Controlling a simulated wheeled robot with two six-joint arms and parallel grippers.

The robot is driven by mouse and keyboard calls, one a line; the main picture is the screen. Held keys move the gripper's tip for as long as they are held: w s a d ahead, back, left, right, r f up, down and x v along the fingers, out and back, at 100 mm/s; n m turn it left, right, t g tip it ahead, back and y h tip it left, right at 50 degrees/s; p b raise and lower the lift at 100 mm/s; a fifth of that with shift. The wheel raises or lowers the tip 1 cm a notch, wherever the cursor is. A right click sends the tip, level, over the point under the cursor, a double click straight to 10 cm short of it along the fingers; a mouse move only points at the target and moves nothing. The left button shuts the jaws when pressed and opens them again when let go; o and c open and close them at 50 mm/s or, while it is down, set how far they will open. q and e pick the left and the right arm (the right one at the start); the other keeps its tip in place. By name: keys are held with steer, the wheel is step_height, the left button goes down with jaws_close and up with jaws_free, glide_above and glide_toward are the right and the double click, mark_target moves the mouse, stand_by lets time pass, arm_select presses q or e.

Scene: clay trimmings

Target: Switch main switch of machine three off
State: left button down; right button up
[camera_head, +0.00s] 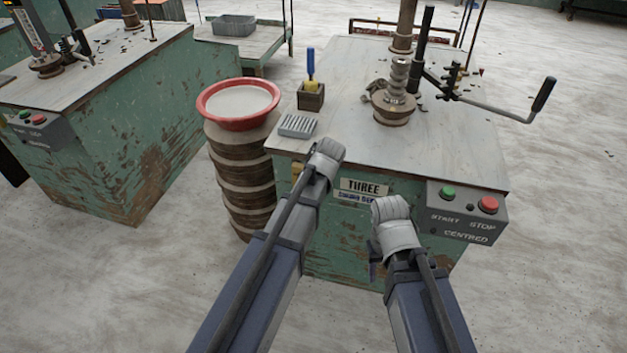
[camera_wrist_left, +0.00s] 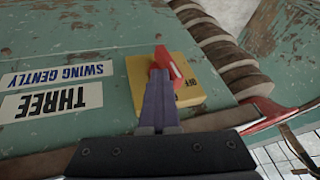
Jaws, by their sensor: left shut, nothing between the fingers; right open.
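Machine three (camera_head: 440,150) is a green cabinet with a grey top and a "THREE" label (camera_head: 364,187) on its front. Its main switch is a yellow plate (camera_wrist_left: 138,82) with a red handle (camera_wrist_left: 172,65), set slantwise; an OFF mark (camera_wrist_left: 192,84) shows beside it. In the head view my left arm mostly covers the yellow plate (camera_head: 297,171). My left gripper (camera_wrist_left: 160,88) is shut with nothing held, its tips at the red handle; I cannot tell whether they touch. My right gripper (camera_head: 376,262) is open, low before the cabinet front.
A grey box with green and red buttons (camera_head: 466,218) is on the cabinet's front right. A stack of round boards with a red basin (camera_head: 209,112) on top stands left of the cabinet. A crank arm (camera_head: 500,108) sticks out at right. Another green machine (camera_head: 125,120) stands left.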

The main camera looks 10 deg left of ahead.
arm_select(q)
steer(key=a+h+b, duration=0.1)
steer(key=a+h, duration=0.1)
steer(key=h, duration=0.1)
steer(key=a+n+h+b, duration=0.1)
steer(key=h+b, duration=0.1)
steer(key=h, duration=0.2)
steer(key=a+n+h+b, duration=0.1)
steer(key=a+h, duration=0.1)
steer(key=h, duration=0.2)
steer(key=shift+w+a+f+b, duration=0.15)
steer(key=shift+a+f+b, duration=0.05)
steer(key=shift+a+b, duration=0.1)
steer(key=shift+d+r, duration=0.1)
steer(key=shift+r+p, duration=0.8)
steer(key=shift+p, duration=0.15)
